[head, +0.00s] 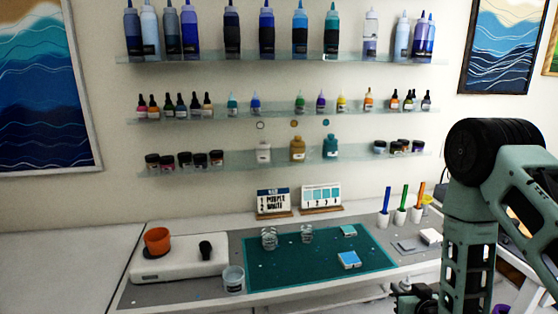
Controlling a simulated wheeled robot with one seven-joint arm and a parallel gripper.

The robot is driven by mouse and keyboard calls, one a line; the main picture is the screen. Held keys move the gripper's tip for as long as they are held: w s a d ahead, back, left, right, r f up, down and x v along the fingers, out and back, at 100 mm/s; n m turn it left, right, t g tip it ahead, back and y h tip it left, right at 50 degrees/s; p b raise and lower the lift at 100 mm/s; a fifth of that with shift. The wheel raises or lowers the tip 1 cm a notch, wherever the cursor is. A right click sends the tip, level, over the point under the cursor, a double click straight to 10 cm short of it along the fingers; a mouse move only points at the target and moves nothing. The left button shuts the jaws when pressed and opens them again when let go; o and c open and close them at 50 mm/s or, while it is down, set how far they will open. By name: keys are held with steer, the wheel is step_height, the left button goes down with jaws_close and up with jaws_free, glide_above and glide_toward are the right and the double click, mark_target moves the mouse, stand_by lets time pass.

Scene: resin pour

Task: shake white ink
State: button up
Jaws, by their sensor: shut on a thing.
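My teal and black arm fills the right side of the head view and runs down past the bottom edge. My gripper (408,298) shows only in small part at the bottom edge, left of the arm and in front of the table. It appears shut on a small pale-topped bottle, which looks like the white ink (404,286). The bottle's lower part is cut off, and its tilt cannot be told. A card (273,202) on the table reads purple and white. Colored dropper bottles (320,101) stand on the middle shelf, with a gap left of the green one.
Glass shelves (280,115) line the wall behind.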

mark_target(410, 283)
steer(key=r, duration=0.6)
steer(key=shift+s+d+r, duration=0.2)
steer(key=shift+s+r, duration=0.05)
step_height(410, 283, down, 7)
steer(key=shift+f, duration=0.1)
steer(key=shift+r, duration=3.7)
step_height(410, 283, down, 8)
steer(key=shift+r, duration=0.35)
